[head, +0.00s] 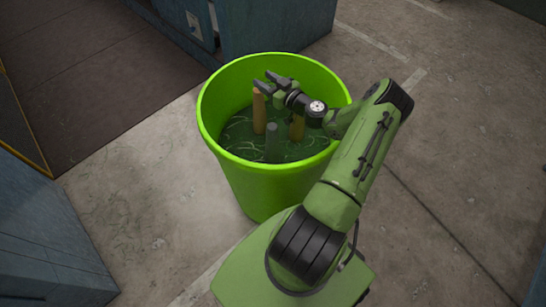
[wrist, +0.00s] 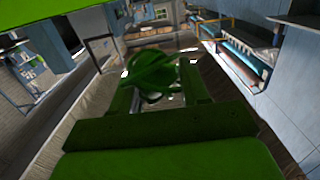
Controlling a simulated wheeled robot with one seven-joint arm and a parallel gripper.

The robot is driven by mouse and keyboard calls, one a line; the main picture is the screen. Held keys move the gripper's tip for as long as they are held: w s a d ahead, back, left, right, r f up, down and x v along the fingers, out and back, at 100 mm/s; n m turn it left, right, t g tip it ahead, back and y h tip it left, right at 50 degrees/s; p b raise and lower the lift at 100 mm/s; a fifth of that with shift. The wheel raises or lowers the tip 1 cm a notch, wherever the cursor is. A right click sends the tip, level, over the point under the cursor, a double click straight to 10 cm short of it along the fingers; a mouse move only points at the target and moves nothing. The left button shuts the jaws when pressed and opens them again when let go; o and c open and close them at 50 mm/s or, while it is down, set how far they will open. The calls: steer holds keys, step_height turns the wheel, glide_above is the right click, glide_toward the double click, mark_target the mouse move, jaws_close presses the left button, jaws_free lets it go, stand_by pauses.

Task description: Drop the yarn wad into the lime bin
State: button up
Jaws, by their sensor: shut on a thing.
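The lime bin (head: 262,185) stands upright on the concrete floor in the middle of the head view. My gripper (head: 265,81) is over the bin's opening, towards its far side, with its fingers pointing left. In the wrist view a dark green, stranded yarn wad (wrist: 152,72) sits between my fingers, and my gripper is shut on it. In the head view I cannot make out the wad at the fingertips. Part of the bin's right rim is hidden behind my arm.
Inside the bin are two tan posts (head: 258,112), a grey-green post (head: 272,145) and a dark green bottom with pale strands. A blue cabinet (head: 262,30) stands close behind the bin. Another blue unit (head: 45,240) is at lower left. The floor to the right is clear.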

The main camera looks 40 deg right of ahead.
steer(key=shift+f, duration=0.5)
steer(key=o, duration=1.1)
steer(key=s, duration=1.2)
steer(key=shift+d+r+p, duration=0.1)
steer(key=shift+r+p, duration=0.25)
steer(key=shift+p, duration=0.05)
